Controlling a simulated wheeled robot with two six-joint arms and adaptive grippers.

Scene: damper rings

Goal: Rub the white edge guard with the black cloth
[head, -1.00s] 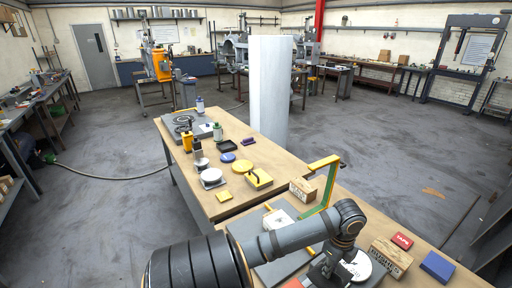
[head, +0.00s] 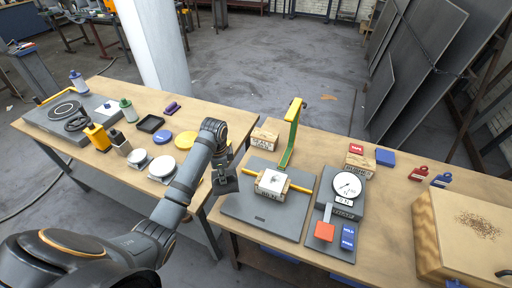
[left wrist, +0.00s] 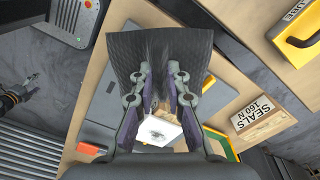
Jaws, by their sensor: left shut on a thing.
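My left gripper (head: 220,172) is shut on the black cloth (head: 225,184), a dark textured sheet that also spreads beyond the fingers in the left wrist view (left wrist: 125,48). A white piece with a dark smudge (head: 272,181), which looks like the white edge guard, sits on a wooden block crossed by a yellow bar. It also shows in the left wrist view (left wrist: 158,132), partly hidden by the fingers. In the head view the cloth hangs just left of this piece, apart from it. The right gripper is not in view.
The block stands on a grey plate (head: 245,205). A green and yellow arm (head: 290,135) rises behind it, near a wooden seals block (head: 265,138). A dial gauge (head: 347,186) stands to the right. Jars and pads crowd the left table.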

